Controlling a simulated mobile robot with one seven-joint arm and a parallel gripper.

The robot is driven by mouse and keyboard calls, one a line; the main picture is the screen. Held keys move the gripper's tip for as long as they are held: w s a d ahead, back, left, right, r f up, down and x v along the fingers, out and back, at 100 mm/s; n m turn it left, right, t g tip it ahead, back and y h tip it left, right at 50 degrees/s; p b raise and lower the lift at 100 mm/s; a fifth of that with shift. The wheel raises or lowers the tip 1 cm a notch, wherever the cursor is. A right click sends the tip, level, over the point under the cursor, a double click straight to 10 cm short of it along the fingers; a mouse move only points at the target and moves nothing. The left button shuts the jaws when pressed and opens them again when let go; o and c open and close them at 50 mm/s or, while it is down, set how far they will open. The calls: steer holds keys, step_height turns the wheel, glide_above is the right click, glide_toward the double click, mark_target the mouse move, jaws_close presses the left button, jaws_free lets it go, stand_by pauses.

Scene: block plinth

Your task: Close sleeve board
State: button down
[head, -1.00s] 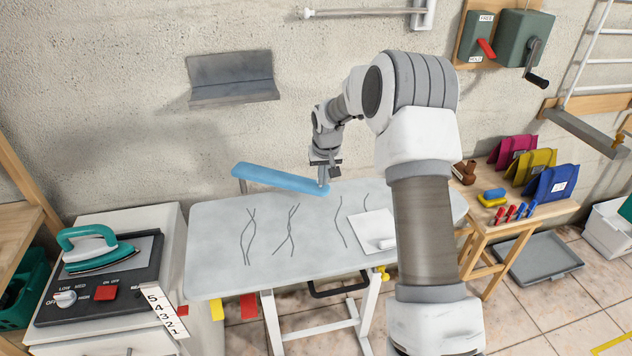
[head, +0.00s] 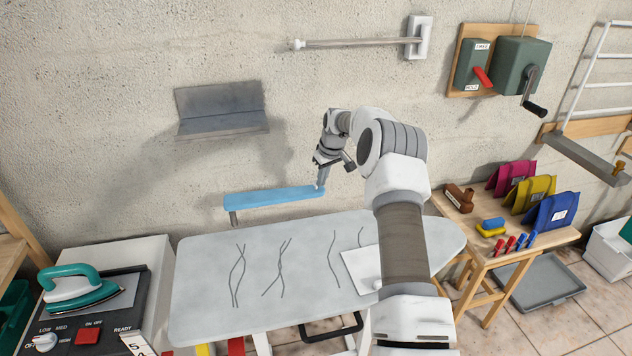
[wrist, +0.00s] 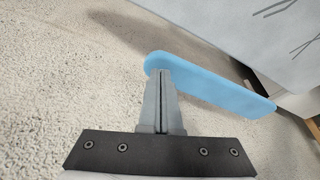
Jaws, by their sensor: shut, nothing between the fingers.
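The sleeve board is a narrow light-blue padded board (head: 270,198) behind the back edge of the ironing board (head: 215,290), lying roughly along the wall. A short grey support shows under its left end. My gripper (head: 320,187) is shut and empty at the board's right end, in front of the wall. In the wrist view the shut fingers (wrist: 161,75) overlap the near rounded end of the blue board (wrist: 210,82). I cannot tell whether they touch it.
A grey wall shelf (head: 222,112) is above the sleeve board, and a white rail (head: 350,43) is higher up. An iron (head: 80,287) stands on the left cabinet. A wooden side table (head: 490,245) with coloured pouches is at the right.

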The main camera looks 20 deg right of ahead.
steer(key=shift+w+d, duration=0.1)
steer(key=shift+w, duration=0.4)
steer(key=shift+w+r, duration=0.1)
steer(key=shift+r, duration=0.1)
